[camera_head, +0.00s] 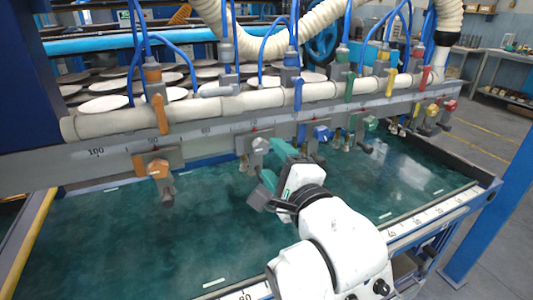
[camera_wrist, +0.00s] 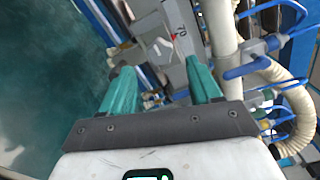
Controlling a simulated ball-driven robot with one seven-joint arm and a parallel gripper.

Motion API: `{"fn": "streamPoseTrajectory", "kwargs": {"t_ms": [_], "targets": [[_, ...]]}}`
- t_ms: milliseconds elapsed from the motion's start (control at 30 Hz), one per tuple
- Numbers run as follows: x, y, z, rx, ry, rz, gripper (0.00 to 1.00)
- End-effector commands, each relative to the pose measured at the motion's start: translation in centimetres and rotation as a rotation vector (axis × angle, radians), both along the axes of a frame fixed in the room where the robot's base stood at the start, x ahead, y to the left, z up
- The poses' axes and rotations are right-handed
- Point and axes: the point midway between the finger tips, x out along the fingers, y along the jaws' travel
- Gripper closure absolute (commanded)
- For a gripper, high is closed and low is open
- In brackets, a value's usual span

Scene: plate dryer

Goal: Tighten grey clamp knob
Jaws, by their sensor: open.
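The grey clamp (camera_head: 258,147) hangs on the front of the ruled rail, near the 70 mark, with its knob facing the teal table. My gripper (camera_head: 271,162) is just right of and below it, with its green fingers apart and nothing held between them. In the wrist view my gripper (camera_wrist: 158,66) shows both green fingers spread. The grey clamp knob (camera_wrist: 128,53) appears just beyond the left fingertip, partly hidden by it. I cannot tell whether finger and knob touch.
An orange clamp (camera_head: 157,168) hangs to the left. A blue clamp (camera_head: 321,133), a green clamp (camera_head: 370,123) and a red clamp (camera_head: 449,104) hang to the right. The teal table (camera_head: 130,240) below is clear. Blue hoses (camera_head: 180,50) and the cream pipe (camera_head: 220,107) run above.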

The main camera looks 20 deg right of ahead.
Motion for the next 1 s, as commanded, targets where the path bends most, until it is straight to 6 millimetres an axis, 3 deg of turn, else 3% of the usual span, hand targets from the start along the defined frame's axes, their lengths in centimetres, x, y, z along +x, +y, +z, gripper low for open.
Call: {"fn": "streamPoseTrajectory", "kwargs": {"t_ms": [100,300,933,1000], "targets": [[-2.2,0.0,-0.1,-0.002,0.000,0.001,0.37],[-4.3,0.0,-0.1,-0.001,0.001,0.000,0.37],[-4.6,0.0,0.0,-0.001,0.001,-0.001,0.37],[-4.7,-0.4,-0.8,-0.046,0.035,-0.003,0.37]]}}
